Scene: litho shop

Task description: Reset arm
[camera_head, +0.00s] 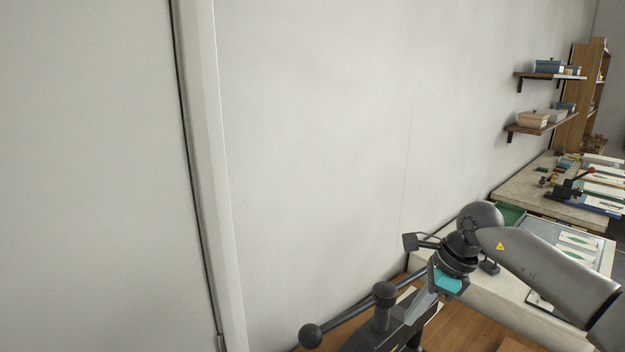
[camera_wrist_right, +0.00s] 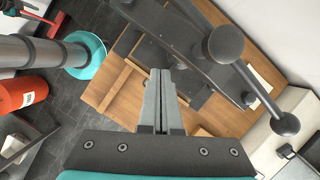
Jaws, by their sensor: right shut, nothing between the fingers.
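My right arm comes in from the lower right in the head view. Its gripper (camera_head: 420,306) points down beside a dark machine with a ball-ended lever (camera_head: 311,336). In the right wrist view the two grey fingers (camera_wrist_right: 161,78) are together with nothing between them. There the dark lever (camera_wrist_right: 225,45) and machine body lie beyond the fingertips; I cannot tell how much gap separates them. My left gripper is in neither view.
A pale wall (camera_head: 310,130) and a white post (camera_head: 207,150) fill the left. A bench (camera_head: 535,183) with prints and tools stands at right, under shelves (camera_head: 540,126). Wooden boards (camera_wrist_right: 110,85) lie below the gripper; a red cylinder (camera_wrist_right: 22,95) stands on the dark floor.

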